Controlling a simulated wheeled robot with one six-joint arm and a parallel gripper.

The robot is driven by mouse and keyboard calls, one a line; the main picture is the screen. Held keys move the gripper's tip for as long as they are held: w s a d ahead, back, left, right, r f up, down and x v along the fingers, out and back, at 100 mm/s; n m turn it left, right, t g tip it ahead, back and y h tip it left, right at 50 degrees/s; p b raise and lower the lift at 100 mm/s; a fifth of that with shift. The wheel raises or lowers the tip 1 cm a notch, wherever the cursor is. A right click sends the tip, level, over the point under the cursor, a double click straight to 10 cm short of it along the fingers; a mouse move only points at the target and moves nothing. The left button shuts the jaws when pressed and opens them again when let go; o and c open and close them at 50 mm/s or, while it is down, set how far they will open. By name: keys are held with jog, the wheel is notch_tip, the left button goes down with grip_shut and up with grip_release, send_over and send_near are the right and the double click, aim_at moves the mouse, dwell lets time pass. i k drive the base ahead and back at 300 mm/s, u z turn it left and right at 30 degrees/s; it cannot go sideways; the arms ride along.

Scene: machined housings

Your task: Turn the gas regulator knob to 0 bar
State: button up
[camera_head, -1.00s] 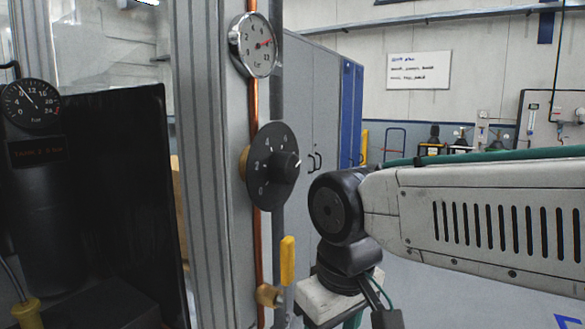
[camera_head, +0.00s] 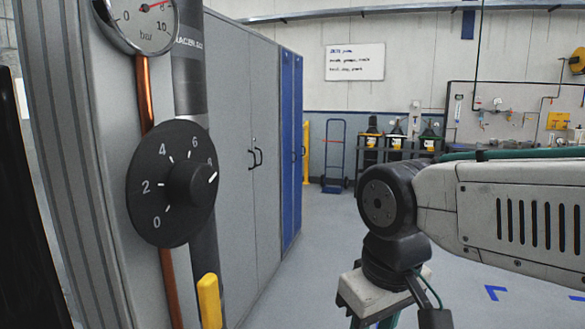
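The gas regulator knob (camera_head: 190,186) sits at the centre of a round black dial plate (camera_head: 146,203) marked 0, 2, 4, 6 and a last number partly hidden by the knob. Its white pointer line points up and right, near that last number. The plate is on a copper pipe (camera_head: 145,95) along a grey column at the left. A round pressure gauge (camera_head: 137,25) above it, cut by the top edge, has a red needle pointing right and up. My arm reaches in from the right. My gripper's fingers are not visible, so its state is not shown.
A yellow lever handle (camera_head: 209,300) is below the dial. Grey cabinets (camera_head: 228,120) stand behind it. The floor between is clear.

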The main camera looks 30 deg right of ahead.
aim_at(191, 184)
jog(key=z, duration=0.25)
jog(key=k, duration=1.15)
jog(key=u, duration=1.1)
